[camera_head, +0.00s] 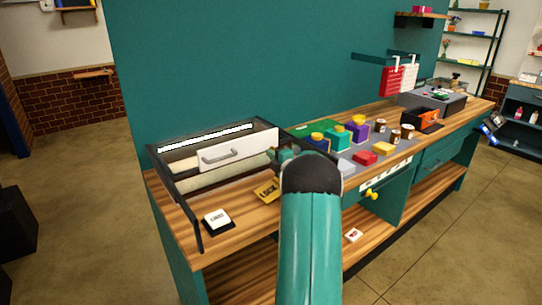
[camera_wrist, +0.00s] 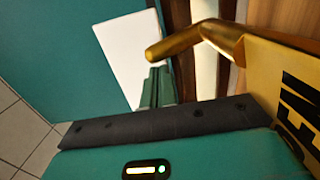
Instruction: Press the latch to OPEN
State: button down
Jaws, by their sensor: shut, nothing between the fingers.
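In the wrist view, a brass-coloured bent lever (camera_wrist: 195,38), which looks like the latch, stands beside a yellow plate (camera_wrist: 285,75) with large black letters, partly cut off by the frame. My gripper (camera_wrist: 157,88) shows as narrow green fingers, shut and empty, below and left of the lever's free end. A gap shows between them in the picture; depth is unclear. In the head view, a yellow plate with dark lettering (camera_head: 267,191) lies on the bench left of my arm. My arm hides part of the bench there, and the lever cannot be made out.
A black-framed open box (camera_head: 196,212) with a white handled panel (camera_head: 222,153) stands at the bench's left end. A white labelled button (camera_head: 216,219) is in front. Coloured blocks (camera_head: 366,158) sit on a grey mat right of my arm. A teal wall (camera_head: 240,60) rises behind.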

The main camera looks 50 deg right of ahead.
jog(key=shift+s+d+f+m, duration=0.1)
jog(key=shift+d+m, duration=0.15)
jog(key=shift+m, duration=0.15)
jog(key=shift+s+d+f+m, duration=0.15)
jog(key=shift+d+f+m, duration=0.4)
jog(key=shift+d+m, duration=0.25)
jog(key=shift+s+d+f+m, duration=0.15)
jog(key=shift+d+f+m, duration=0.4)
jog(key=shift+m, duration=0.35)
jog(key=shift+d, duration=0.1)
jog(key=shift+w, duration=0.1)
